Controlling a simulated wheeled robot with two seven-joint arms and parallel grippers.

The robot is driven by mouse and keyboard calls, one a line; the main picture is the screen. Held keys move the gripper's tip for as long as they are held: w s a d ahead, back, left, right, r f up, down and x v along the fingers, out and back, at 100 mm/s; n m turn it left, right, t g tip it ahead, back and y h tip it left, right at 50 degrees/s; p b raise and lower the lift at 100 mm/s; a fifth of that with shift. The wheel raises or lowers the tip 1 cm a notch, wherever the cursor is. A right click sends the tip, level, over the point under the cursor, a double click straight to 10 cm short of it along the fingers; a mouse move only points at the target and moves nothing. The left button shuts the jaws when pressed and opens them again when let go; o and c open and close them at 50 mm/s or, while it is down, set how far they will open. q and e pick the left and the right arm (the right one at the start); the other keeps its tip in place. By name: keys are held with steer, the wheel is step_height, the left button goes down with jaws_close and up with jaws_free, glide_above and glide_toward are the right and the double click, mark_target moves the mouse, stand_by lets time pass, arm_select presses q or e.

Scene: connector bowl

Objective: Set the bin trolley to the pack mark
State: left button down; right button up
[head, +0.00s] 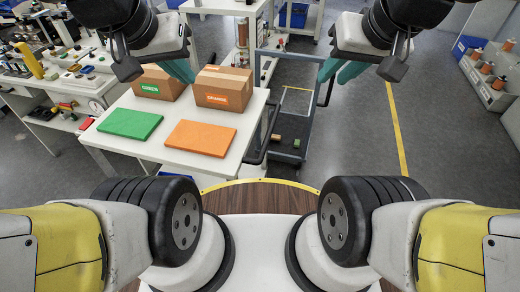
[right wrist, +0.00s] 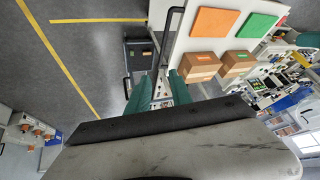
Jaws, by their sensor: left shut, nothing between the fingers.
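The bin trolley (head: 289,153) is a blue-grey wheeled frame with upright posts and black side handles. It stands on the floor just right of the white table. Small dark and green items lie on its low deck. It also shows in the right wrist view (right wrist: 138,62). My left gripper (head: 182,72) is shut and empty above the table's boxes. My right gripper (head: 338,72) is above the trolley's right side, near a black handle (head: 328,92); its teal fingers look apart with nothing between them. I cannot tell which floor marking is the pack mark.
The white table (head: 238,155) holds a green mat (head: 130,123), an orange mat (head: 200,138) and two cardboard boxes (head: 223,87). A yellow floor line (head: 399,130) runs right of the trolley. Grey floor there is clear. A parts rack (head: 487,75) stands far right.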

steer(key=o, duration=0.3)
steer(key=shift+w, duration=0.15)
steer(key=m+g, duration=0.4)
steer(key=g, duration=0.2)
glide_above(270, 130)
steer(key=d, duration=0.2)
step_height(270, 130, down, 28)
steer(key=f, duration=0.3)
steer(key=a+f, duration=0.1)
steer(key=f, duration=0.4)
steer(key=shift+a+f, duration=0.25)
steer(key=shift+a, duration=0.05)
jaws_close()
